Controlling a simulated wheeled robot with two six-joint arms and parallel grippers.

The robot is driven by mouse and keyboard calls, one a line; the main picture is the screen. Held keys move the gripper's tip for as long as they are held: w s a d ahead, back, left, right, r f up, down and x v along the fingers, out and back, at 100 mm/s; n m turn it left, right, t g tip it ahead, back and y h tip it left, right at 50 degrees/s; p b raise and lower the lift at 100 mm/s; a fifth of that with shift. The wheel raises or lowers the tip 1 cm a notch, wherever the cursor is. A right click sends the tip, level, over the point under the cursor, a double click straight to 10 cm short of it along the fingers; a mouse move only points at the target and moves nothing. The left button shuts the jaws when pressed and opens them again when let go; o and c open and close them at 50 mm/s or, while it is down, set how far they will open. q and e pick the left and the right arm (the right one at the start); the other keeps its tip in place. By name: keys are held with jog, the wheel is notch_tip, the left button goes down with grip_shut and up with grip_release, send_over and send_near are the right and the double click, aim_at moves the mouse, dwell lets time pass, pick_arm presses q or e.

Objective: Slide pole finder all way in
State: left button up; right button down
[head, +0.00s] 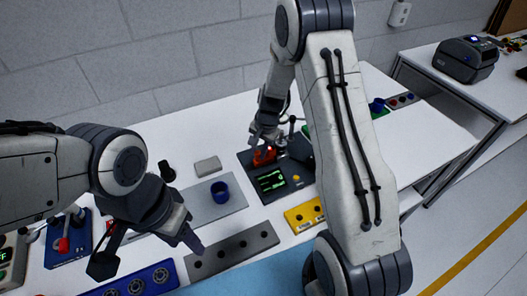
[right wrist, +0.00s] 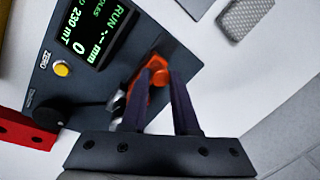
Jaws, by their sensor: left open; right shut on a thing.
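The dark tester panel (head: 294,180) has a screen with green text and a yellow button; both also show in the right wrist view (right wrist: 40,88). The screen reads RUN, with dashes before mm, 230 mT and 0. An orange-red part (head: 264,156), seemingly the pole finder, is at the panel's back-left area. My right gripper (right wrist: 162,82) is shut on this orange-red part (right wrist: 159,98); its fingers hide some of it. How deep the part sits cannot be told. My left gripper (head: 148,252) is open and empty above the front left of the table, away from the panel.
A blue cup (head: 220,191) stands on a grey plate (head: 197,209), with a grey block (head: 208,166) behind. A dark strip with holes (head: 232,251), a yellow block (head: 304,215) and a blue tray (head: 161,276) lie in front. The table's right part is mostly clear.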

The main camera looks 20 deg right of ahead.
jog(key=shift+d, duration=0.15)
jog(key=c, duration=1.1)
grip_release()
jog(key=shift+d, duration=0.1)
jog(key=o, duration=0.4)
jog(key=shift+d, duration=0.1)
pick_arm(q)
jog(key=shift+d, duration=0.3)
pick_arm(e)
jog(key=shift+o, duration=0.2)
jog(key=shift+r, duration=0.15)
pick_arm(q)
jog(key=shift+f+b, duration=0.85)
jog(key=shift+b, duration=0.05)
pick_arm(e)
notch_tip(320, 180, up, 10)
jog(key=s+d, duration=0.1)
jog(key=shift+s, duration=0.25)
